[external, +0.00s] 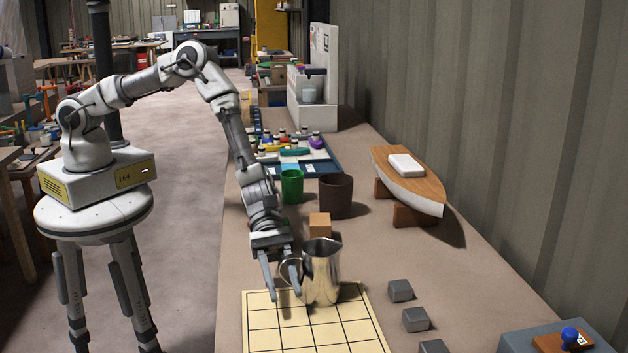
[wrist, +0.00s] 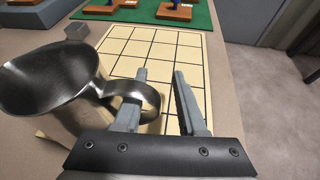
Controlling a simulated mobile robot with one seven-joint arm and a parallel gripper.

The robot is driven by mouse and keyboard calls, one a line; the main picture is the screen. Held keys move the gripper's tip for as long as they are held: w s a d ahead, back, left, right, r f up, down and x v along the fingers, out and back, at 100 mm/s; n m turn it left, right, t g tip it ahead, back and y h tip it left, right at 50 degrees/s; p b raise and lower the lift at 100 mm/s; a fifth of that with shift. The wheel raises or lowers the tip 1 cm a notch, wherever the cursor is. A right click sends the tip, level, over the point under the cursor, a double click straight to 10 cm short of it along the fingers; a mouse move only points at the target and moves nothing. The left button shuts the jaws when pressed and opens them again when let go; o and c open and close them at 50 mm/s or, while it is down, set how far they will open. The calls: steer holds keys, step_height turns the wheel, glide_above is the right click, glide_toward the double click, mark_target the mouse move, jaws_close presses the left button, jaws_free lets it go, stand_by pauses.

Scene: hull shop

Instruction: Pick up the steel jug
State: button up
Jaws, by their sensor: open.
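The steel jug (external: 322,272) is a shiny metal pitcher standing upright at the back edge of a cream grid board (external: 265,335). It fills the left of the wrist view (wrist: 50,85), with its loop handle (wrist: 135,88) pointing toward my gripper. My gripper (external: 283,288) is open, just left of the jug at handle height. In the wrist view, the left finger of my gripper (wrist: 160,75) passes at the handle loop, apparently through it, and the right finger stands outside, over the grid. I cannot tell whether the finger touches the handle.
A wooden block (external: 320,225) stands right behind the jug, with a green cup (external: 292,186) and a dark brown pot (external: 335,196) farther back. Several grey cubes (external: 400,291) lie to the right. A model boat (external: 410,185) rests near the wall. The grid's squares are bare.

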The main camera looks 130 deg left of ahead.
jaws_close()
steer(key=shift+r, duration=0.1)
stand_by(1.2)
